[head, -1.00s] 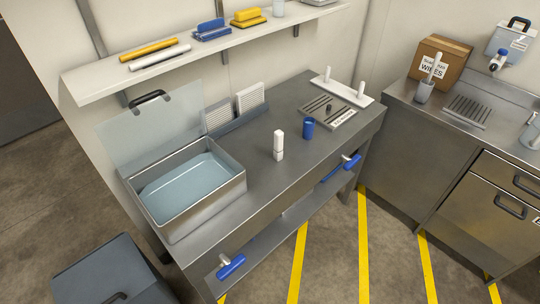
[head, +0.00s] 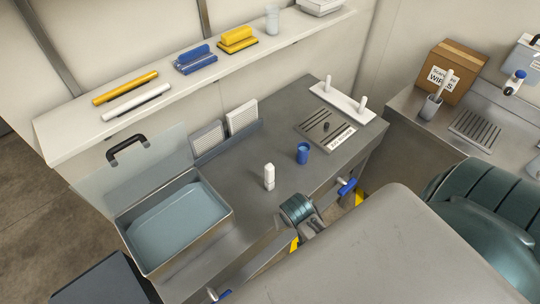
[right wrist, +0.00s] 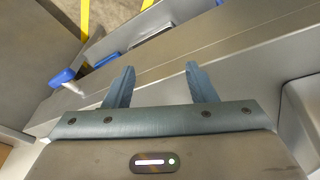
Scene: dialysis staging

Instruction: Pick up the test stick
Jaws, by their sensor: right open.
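A white upright stick-like piece (head: 269,177) stands on the steel bench, left of a blue cup (head: 303,153). Another white stick (head: 446,79) leans in a grey cup (head: 431,107) on the right-hand counter. I cannot tell for sure which is the test stick. My right gripper (right wrist: 159,68) is open and empty in the right wrist view, its two teal fingers apart, over the bench's front edge and lower bar. In the head view my right arm reaches in from the right to the bench front; its fingertips cannot be made out. My left gripper is not in view.
An open steel bin (head: 190,262) with raised lid stands at the bench's left. A drain plate (head: 312,120) and white peg rack (head: 335,99) are at the right. The shelf (head: 75,140) holds rods and brushes. Blue-handled levers (head: 347,187) stick out in front.

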